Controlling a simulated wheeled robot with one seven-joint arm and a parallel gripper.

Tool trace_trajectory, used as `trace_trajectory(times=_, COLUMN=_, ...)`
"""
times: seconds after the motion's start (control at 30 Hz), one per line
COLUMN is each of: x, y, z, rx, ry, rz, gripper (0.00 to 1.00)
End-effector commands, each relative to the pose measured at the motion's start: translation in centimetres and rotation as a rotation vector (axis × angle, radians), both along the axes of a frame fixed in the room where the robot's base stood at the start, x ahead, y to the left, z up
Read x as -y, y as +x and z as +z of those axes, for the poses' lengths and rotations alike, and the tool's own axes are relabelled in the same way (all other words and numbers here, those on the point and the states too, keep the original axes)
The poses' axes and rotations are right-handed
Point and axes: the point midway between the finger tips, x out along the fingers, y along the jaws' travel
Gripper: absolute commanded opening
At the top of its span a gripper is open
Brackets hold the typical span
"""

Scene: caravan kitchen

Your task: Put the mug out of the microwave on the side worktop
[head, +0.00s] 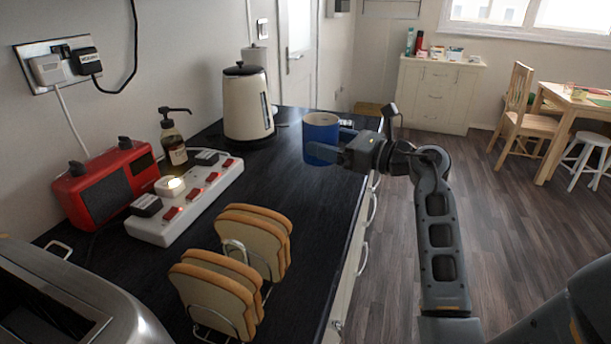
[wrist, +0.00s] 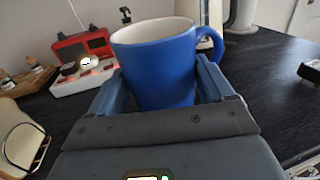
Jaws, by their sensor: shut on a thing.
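A blue mug (head: 322,130) with a pale inside is held upright over the right edge of the dark worktop (head: 290,220) in the head view. My gripper (head: 335,148) is shut on the mug, its fingers on both sides of the body. In the wrist view the mug (wrist: 160,65) fills the space between the fingers, with its handle at the right. I cannot tell whether the mug's base touches the worktop. No microwave shows in either view.
A cream kettle (head: 248,105) stands behind the mug to the left. A toast rack with bread (head: 212,292), a power strip (head: 190,198), a red radio (head: 105,183), a soap bottle (head: 172,142) and a toaster (head: 75,300) take up the left and front. The worktop's middle is clear.

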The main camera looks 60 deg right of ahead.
Motion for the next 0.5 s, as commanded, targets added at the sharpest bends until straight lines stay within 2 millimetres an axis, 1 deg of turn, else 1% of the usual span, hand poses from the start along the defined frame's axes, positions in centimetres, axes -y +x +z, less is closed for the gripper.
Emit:
trace_trajectory(times=0.03, x=-1.0, y=0.5, z=-0.5, rx=0.000, ry=0.003, rz=0.003, gripper=0.31)
trace_trajectory(times=0.2, x=-3.4, y=1.9, z=-2.2, rx=0.000, ry=0.000, rz=0.002, gripper=0.31)
trace_trajectory(times=0.33, x=-4.3, y=2.4, z=-2.8, rx=0.002, ry=-0.001, rz=0.001, gripper=0.31)
trace_trajectory(times=0.43, x=-4.5, y=2.5, z=-3.2, rx=0.001, ry=-0.001, rz=0.000, gripper=0.31)
trace_trajectory(times=0.5, x=-4.5, y=2.5, z=-4.0, rx=0.000, ry=0.001, rz=-0.001, gripper=0.31)
